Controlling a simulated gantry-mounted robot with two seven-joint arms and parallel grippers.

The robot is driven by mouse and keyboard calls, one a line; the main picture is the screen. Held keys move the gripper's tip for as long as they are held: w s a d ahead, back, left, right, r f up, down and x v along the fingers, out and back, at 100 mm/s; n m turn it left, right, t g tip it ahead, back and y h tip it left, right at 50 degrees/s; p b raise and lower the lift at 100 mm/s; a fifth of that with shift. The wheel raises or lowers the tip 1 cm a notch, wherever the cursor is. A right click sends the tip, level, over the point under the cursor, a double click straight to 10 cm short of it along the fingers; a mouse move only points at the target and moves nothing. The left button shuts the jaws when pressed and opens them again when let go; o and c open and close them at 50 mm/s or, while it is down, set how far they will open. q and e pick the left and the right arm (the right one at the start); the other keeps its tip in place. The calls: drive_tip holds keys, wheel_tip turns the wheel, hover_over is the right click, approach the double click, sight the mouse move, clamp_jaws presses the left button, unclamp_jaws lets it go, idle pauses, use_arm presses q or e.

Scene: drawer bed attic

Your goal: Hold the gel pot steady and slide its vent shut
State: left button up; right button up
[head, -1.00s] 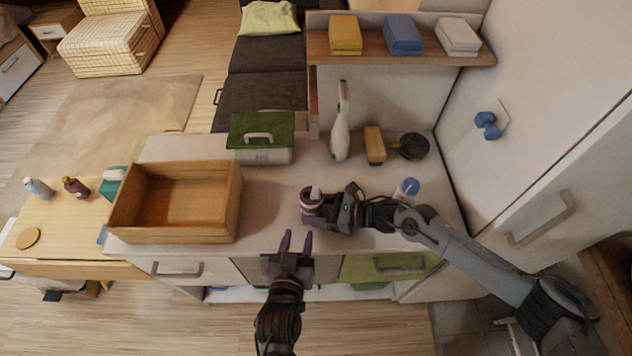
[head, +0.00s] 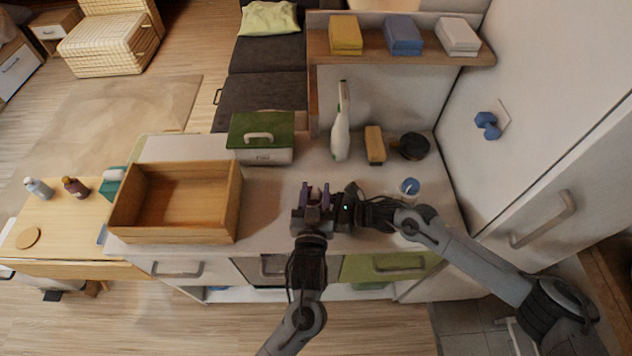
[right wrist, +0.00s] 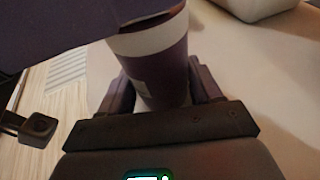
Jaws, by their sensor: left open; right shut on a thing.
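The gel pot (right wrist: 165,72) is dark purple with a white band and a small label, and stands between the fingers of my right gripper (right wrist: 162,92) in the right wrist view. Those fingers are shut on its sides. In the head view my right gripper (head: 346,208) reaches in from the right over the counter. My left gripper (head: 315,189) is open at the pot, its two purple fingers pointing away from the counter's front edge, and it hides most of the pot there. A dark purple shape, likely the left gripper, covers the pot's upper left in the wrist view. The vent is hidden.
On the counter (head: 266,205) are a wooden crate (head: 175,233) to the left, a green-lidded box (head: 262,145), a white spray bottle (head: 341,135), a yellow-brown block (head: 375,146), a dark round pot (head: 412,146) and a blue-topped item (head: 410,186). A wall stands right.

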sight(315, 194)
use_arm(q)
drive_tip(key=shift+w+d, duration=0.15)
drive_tip(key=shift+w, duration=1.35)
drive_tip(key=shift+c, duration=0.3)
clamp_jaws()
